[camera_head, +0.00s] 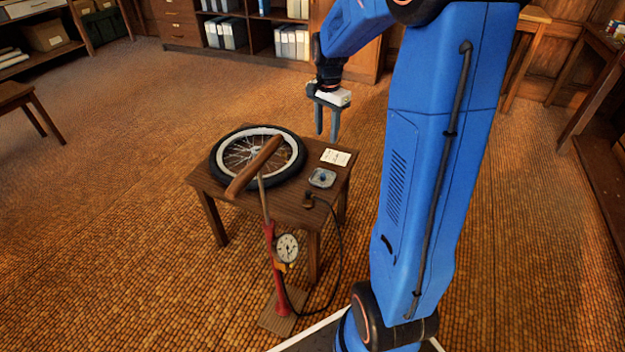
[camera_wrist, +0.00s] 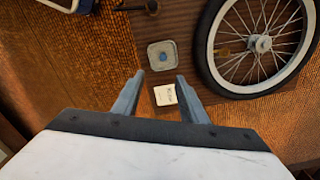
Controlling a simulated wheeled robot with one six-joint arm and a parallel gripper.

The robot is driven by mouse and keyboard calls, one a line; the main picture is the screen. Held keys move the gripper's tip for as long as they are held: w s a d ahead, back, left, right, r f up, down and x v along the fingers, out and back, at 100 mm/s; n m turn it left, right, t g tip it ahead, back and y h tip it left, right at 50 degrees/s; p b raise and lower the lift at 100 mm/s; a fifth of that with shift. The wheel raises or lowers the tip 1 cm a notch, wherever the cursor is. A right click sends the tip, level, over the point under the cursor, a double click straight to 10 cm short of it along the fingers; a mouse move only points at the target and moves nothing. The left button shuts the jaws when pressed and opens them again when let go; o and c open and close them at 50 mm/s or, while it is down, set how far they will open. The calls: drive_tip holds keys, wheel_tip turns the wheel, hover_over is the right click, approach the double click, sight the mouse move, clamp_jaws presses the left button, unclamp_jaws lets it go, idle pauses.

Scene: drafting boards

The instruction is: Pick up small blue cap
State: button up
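The small blue cap (camera_head: 323,177) lies in a light grey square dish (camera_head: 314,182) near the right front corner of a small wooden table (camera_head: 290,211). In the wrist view the blue cap (camera_wrist: 163,57) sits at the middle of the dish (camera_wrist: 152,63), beyond my fingertips. My gripper (camera_head: 327,138) hangs above the back right of the table, fingers pointing down. In the wrist view my gripper (camera_wrist: 161,77) has its two fingers apart with nothing between them.
A spoked wheel (camera_head: 222,163) lies on the table, left of the dish. A white card (camera_head: 335,157) lies behind the dish. A red floor pump (camera_head: 269,240) with a wooden handle (camera_head: 254,167) and gauge stands in front; its hose end (camera_head: 309,201) rests near the dish.

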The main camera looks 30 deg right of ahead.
sight(323, 175)
drive_tip(key=f, duration=1.2)
drive_tip(key=w+f, duration=0.1)
drive_tip(key=f, duration=0.5)
drive_tip(key=shift+a+f, duration=0.1)
drive_tip(key=shift+f, duration=0.1)
clamp_jaws()
